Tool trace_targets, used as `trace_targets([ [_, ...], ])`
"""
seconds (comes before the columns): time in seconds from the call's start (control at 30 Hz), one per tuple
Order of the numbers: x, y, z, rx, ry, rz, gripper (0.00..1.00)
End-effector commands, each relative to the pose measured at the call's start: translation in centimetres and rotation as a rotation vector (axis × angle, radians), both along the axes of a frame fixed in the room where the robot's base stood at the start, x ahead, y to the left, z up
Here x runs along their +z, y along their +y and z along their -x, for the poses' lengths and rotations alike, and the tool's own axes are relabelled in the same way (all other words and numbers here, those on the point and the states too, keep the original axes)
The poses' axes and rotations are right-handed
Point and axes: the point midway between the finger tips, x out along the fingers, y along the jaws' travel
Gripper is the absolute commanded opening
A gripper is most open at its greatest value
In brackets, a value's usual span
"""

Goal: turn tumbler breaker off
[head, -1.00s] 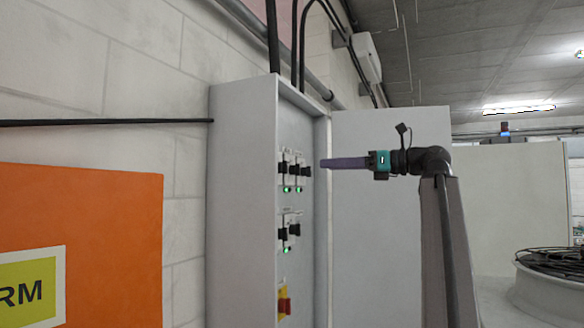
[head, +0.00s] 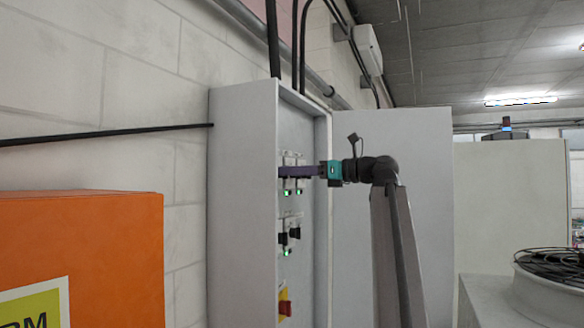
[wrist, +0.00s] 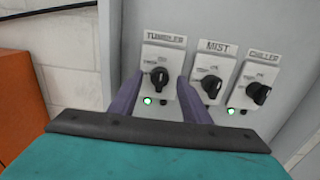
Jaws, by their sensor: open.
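The tumbler breaker (wrist: 158,77) is a black rotary knob on a white plate under a "TUMBLER" label in the wrist view. A green lamp (wrist: 148,101) glows below it. My gripper (wrist: 154,82) is open, with one purple finger on each side of the tumbler knob. I cannot tell whether the fingers touch the knob. In the head view my gripper (head: 281,172) reaches into the open cabinet (head: 243,200) at the upper row of switches and hides the tumbler knob.
The mist knob (wrist: 211,87) and the chiller knob (wrist: 259,93) sit close to the right of the tumbler. A lower switch row (head: 289,236) and a red-yellow switch (head: 284,302) are below. The open cabinet door (head: 385,125) stands behind my arm.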

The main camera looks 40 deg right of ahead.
Motion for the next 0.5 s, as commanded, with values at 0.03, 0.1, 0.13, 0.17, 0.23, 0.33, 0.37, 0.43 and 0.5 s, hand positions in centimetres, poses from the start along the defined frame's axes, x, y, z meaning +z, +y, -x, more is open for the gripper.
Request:
trace_targets([
  [0.03, 0.12, 0.25, -0.36, 0.001, 0.000, 0.000, 0.43],
  [0.1, 0.07, 0.40, -0.69, 0.000, -0.001, -0.001, 0.43],
  [0.13, 0.06, 0.44, -0.80, 0.000, -0.001, -0.001, 0.43],
  [0.17, 0.04, 0.48, -0.88, -0.001, -0.001, -0.001, 0.43],
  [0.23, 0.01, 0.53, -0.99, -0.001, -0.001, -0.001, 0.43],
  [0.33, -0.03, 0.54, -1.03, -0.002, -0.001, -0.001, 0.43],
  [0.37, -0.03, 0.53, -1.02, -0.002, -0.001, -0.001, 0.43],
  [0.43, -0.03, 0.52, -1.00, -0.002, -0.001, -0.001, 0.43],
  [0.5, -0.03, 0.51, -1.00, -0.002, 0.000, 0.000, 0.42],
])
